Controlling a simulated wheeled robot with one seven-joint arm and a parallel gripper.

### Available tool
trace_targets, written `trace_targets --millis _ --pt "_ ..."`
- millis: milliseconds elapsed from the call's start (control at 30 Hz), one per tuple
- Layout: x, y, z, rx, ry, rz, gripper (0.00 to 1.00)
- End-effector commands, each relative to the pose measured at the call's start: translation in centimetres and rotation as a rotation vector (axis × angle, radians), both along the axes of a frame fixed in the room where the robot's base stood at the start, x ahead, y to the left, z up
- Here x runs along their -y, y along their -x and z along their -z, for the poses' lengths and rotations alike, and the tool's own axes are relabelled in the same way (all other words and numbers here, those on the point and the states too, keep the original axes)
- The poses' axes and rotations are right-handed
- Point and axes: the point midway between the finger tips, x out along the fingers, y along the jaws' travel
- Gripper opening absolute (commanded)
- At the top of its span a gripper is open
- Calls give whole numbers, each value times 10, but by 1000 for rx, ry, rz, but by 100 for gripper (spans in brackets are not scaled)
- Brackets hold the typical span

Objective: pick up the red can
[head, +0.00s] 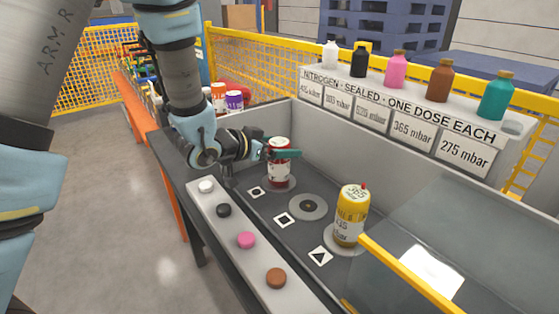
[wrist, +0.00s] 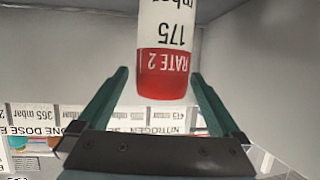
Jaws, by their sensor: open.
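The red can (head: 279,170), white with red bands, stands upright on a round grey pad at the far end of the dark tray. In the wrist view the can (wrist: 165,45) appears upside down, its label reading "RATE 2" and "175". My gripper (head: 287,154) is level with the can, its teal fingers reaching across it. In the wrist view my gripper (wrist: 160,76) is open, with the can in line with the gap between the fingertips. I cannot tell how deep the can sits between them.
A yellow can (head: 350,215) stands on another pad nearer, with an empty round pad (head: 308,206) between. A front ledge (head: 233,229) carries several coloured buttons. Behind, a shelf (head: 425,116) holds several small bottles. A yellow-edged clear panel (head: 430,270) covers the right.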

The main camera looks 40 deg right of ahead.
Motion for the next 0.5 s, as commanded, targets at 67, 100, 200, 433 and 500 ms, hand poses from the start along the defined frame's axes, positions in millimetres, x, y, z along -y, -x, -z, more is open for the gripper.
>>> trace_targets --millis 67,100,200,433,500 --pt "12 -1 1 0 -2 3 100" --pt "16 -2 4 0 -2 3 100" --pt "26 -3 9 0 -2 2 100" --pt "31 -4 12 1 0 0 100" --pt "31 -4 12 1 0 0 100"
